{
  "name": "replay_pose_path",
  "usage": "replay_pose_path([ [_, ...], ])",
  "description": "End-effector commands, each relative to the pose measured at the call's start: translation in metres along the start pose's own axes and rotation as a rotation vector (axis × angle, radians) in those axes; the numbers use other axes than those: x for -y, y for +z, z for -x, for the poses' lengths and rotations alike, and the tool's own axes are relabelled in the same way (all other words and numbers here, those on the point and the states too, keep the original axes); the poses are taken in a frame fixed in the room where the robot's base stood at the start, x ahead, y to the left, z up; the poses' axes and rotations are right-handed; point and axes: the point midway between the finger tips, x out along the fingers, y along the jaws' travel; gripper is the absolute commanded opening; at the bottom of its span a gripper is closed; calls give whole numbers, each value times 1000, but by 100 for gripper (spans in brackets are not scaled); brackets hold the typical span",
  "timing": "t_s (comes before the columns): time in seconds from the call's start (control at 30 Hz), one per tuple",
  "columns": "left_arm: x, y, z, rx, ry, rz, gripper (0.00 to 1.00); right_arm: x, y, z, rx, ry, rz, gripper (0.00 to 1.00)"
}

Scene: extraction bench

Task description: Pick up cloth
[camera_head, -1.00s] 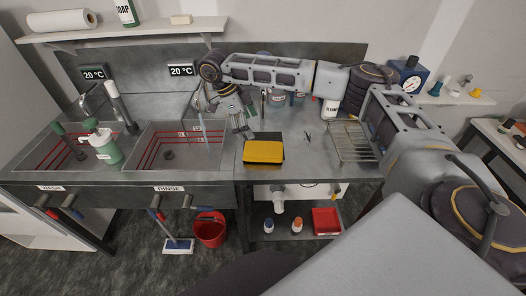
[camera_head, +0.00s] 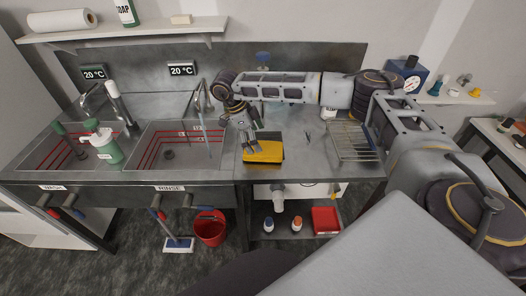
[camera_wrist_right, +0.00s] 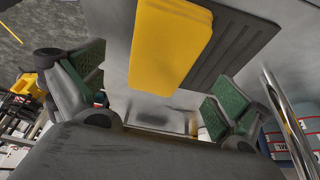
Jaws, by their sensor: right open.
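The yellow cloth (camera_head: 264,152) lies folded on a dark ribbed pad on the steel bench, right of the rinse sink. It also shows in the right wrist view (camera_wrist_right: 170,42), beyond the fingers. My right gripper (camera_head: 249,147) is at the cloth's upper left edge in the head view, and its fingers overlap the cloth there. In the right wrist view its two green-padded fingers (camera_wrist_right: 150,95) are spread wide with nothing between them. I cannot tell whether the fingers touch the cloth. My left gripper is not in view.
The rinse sink (camera_head: 180,146) with its tap is left of the cloth. A wire rack (camera_head: 352,141) stands on the bench to the right. A green-topped bottle (camera_head: 105,148) stands at the wash sink. The bench between cloth and rack is mostly clear.

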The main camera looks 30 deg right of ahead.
Motion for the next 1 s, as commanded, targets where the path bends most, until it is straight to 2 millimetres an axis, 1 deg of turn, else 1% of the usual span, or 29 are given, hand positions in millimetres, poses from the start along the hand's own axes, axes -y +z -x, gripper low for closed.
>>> replay_pose_path([
  [0.17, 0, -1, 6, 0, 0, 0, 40, 0, -2, -14, -2, 1, 0, 100],
  [0.27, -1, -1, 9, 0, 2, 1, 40, 1, -2, -26, -2, 1, 0, 100],
  [0.4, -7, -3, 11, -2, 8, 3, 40, 0, -2, -41, -1, 1, 0, 100],
  [0.5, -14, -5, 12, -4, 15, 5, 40, 0, -2, -47, -1, 1, 0, 100],
  [0.67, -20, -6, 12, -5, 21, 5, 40, 1, -2, -49, 0, 0, 0, 100],
  [1.0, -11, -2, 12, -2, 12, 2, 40, 0, -2, -49, 0, 0, 0, 100],
])
